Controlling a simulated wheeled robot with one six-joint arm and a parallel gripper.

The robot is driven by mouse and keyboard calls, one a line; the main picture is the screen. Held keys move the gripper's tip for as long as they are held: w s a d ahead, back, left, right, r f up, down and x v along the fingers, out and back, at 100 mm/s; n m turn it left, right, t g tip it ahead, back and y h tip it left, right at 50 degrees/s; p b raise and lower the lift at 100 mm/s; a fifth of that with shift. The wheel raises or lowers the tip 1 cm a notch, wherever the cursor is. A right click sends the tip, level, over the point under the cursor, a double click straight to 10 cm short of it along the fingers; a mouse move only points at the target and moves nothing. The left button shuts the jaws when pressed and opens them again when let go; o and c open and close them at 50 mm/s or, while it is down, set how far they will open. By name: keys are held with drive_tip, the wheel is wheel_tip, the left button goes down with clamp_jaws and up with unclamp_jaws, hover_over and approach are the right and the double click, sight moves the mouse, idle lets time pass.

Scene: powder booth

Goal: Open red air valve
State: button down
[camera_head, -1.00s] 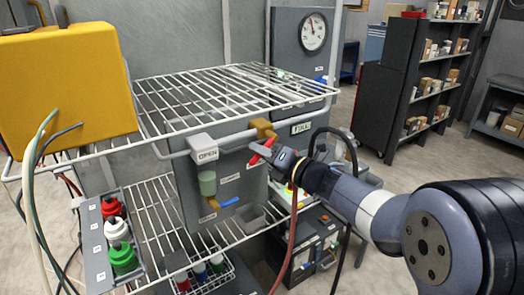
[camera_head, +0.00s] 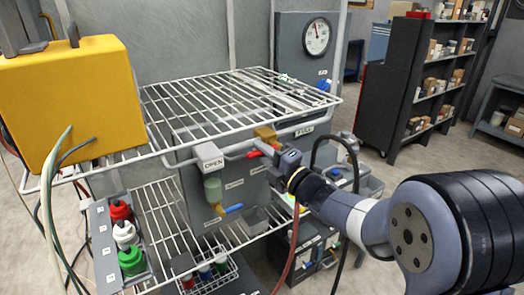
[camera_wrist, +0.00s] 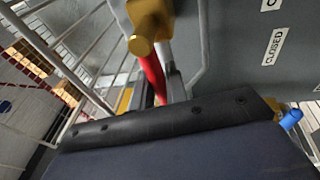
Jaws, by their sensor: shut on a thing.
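The red air valve is a red lever (camera_head: 253,154) on a brass valve body (camera_head: 265,133) in the pipe at the front of the grey panel. In the head view the lever lies nearly level. My gripper (camera_head: 268,151) comes from the right and is shut on the lever, hiding its middle. In the wrist view the brass body (camera_wrist: 141,45) is at the top, and the red lever (camera_wrist: 153,76) runs down from it between the jaws. A CLOSED label (camera_wrist: 273,47) is on the panel beside it.
A white wire shelf (camera_head: 215,105) spans above the panel. A blue-handled valve (camera_head: 233,208) sits lower. A red hose (camera_head: 289,250) hangs below my arm. A yellow unit (camera_head: 65,100) stands at left.

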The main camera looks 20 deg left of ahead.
idle(0.5)
drive_tip(key=c, duration=1.4)
unclamp_jaws()
drive_tip(key=b+v, duration=0.2)
drive_tip(key=v, duration=0.8)
drive_tip(key=shift+s+d, duration=0.2)
drive_tip(key=shift+d, duration=0.15)
drive_tip(key=shift+a, duration=0.1)
drive_tip(key=p+x, duration=0.2)
drive_tip(key=x, duration=0.8)
drive_tip(key=shift+w+a+r, duration=0.1)
drive_tip(key=shift+w+a, duration=0.1)
drive_tip(key=shift+a, duration=0.1)
drive_tip(key=shift+f, duration=0.2)
